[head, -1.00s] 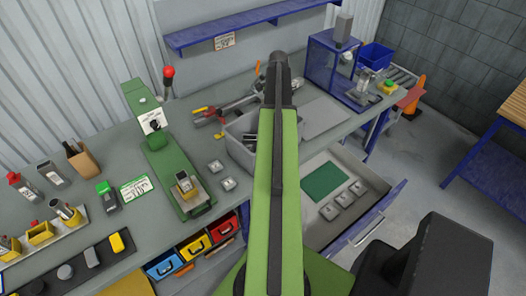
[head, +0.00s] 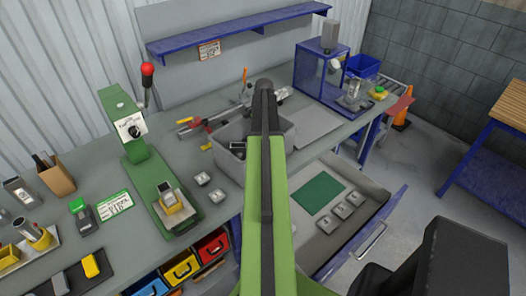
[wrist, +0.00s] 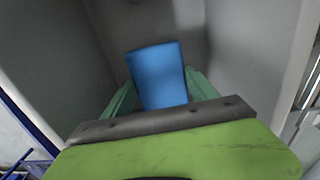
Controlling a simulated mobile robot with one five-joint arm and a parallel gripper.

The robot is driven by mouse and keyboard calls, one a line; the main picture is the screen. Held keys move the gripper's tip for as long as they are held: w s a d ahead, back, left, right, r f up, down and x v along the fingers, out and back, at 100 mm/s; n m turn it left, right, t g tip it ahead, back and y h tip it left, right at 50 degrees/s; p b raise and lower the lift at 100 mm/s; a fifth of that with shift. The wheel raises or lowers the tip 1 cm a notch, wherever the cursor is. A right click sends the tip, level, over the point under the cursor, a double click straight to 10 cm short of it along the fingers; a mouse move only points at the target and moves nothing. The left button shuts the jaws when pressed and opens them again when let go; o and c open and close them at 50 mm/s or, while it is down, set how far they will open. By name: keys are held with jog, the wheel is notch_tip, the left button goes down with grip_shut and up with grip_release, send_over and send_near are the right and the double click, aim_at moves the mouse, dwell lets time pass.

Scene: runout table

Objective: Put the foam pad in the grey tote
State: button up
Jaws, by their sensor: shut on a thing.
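The foam pad (wrist: 158,75) is a blue block with smooth sides in the wrist view. My gripper (wrist: 160,92) has its green fingers on either side of it and is shut on it. Grey walls of the tote (wrist: 245,50) surround the pad, so it is down inside the tote; whether it touches the floor I cannot tell. In the head view the grey tote (head: 286,134) stands on the bench behind my arm, with dark items at its left inside. My arm hides the gripper and pad there.
An open drawer (head: 372,222) below the bench holds a green mat (head: 318,193) and several small grey blocks. A green press (head: 150,165) stands left of the tote. A blue-framed machine (head: 318,75) stands at the back right. A red-handled tool (head: 200,124) lies behind the tote.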

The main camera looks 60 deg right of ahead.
notch_tip(320, 180, down, 4)
jog(key=b, duration=0.4)
jog(key=shift+r, duration=0.3)
jog(key=shift+f, duration=0.15)
jog(key=o, duration=1.3)
notch_tip(320, 180, up, 12)
jog(key=p, duration=1.2)
jog(key=shift+r+p, duration=0.2)
jog(key=shift+p, duration=0.1)
